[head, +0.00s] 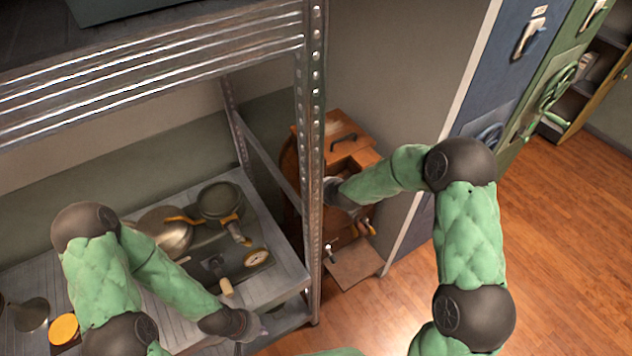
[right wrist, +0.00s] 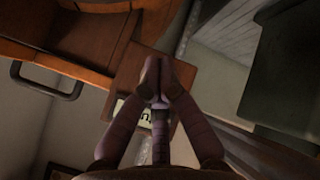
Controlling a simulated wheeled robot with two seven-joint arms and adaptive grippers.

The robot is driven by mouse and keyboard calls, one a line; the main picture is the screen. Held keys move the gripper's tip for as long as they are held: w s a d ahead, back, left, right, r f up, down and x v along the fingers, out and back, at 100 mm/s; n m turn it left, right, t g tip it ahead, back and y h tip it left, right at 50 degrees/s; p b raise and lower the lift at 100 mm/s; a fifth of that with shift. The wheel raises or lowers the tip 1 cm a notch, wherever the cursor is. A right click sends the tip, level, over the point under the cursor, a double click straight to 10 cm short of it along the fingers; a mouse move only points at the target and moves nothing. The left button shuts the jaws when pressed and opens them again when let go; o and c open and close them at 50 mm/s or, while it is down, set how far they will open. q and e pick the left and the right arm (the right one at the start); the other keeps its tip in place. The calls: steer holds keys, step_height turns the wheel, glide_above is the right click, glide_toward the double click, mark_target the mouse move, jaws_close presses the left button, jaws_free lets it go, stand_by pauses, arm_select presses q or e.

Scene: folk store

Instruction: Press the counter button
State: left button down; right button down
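A wooden cabinet-like device (head: 345,135) with a dark handle on top stands behind the metal shelf post. My right arm reaches to it, and the right gripper is mostly hidden by the post in the head view. In the right wrist view my right gripper (right wrist: 161,92) has its fingers brought together, in front of a brown wooden panel (right wrist: 190,75). A small pale plate with dark marks (right wrist: 126,112) shows behind the fingers. I cannot make out a counter button in either view. My left gripper (head: 258,326) is by the shelf's front edge; its fingers are too small to judge.
A metal shelf unit (head: 316,120) fills the left, its post between the head camera and the device. Its lower board holds a pot (head: 220,202), a pan and a dial scale (head: 257,258). Blue and green lockers (head: 505,60) stand right. The wooden floor (head: 560,240) is clear.

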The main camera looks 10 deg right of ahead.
steer(key=shift+w, duration=0.1)
steer(key=shift+w+a+p, duration=0.15)
steer(key=shift+w+p, duration=0.2)
steer(key=shift+p, duration=0.2)
steer(key=shift+w+a+p, duration=0.15)
steer(key=shift+w+p, duration=0.2)
steer(key=shift+p, duration=0.05)
stand_by(0.7)
steer(key=shift+s, duration=0.1)
stand_by(0.3)
steer(key=shift+s+d, duration=0.3)
steer(key=shift+s, duration=0.35)
steer(key=shift+s, duration=0.1)
steer(key=shift+s+d+b, duration=0.15)
steer(key=shift+s+d, duration=0.15)
steer(key=shift+s, duration=0.45)
steer(key=shift+s+d+b, duration=0.15)
steer(key=shift+s+d, duration=0.1)
steer(key=shift+s, duration=0.5)
steer(key=shift+s+d+b, duration=0.15)
steer(key=shift+s+d, duration=0.15)
steer(key=shift+s, duration=0.45)
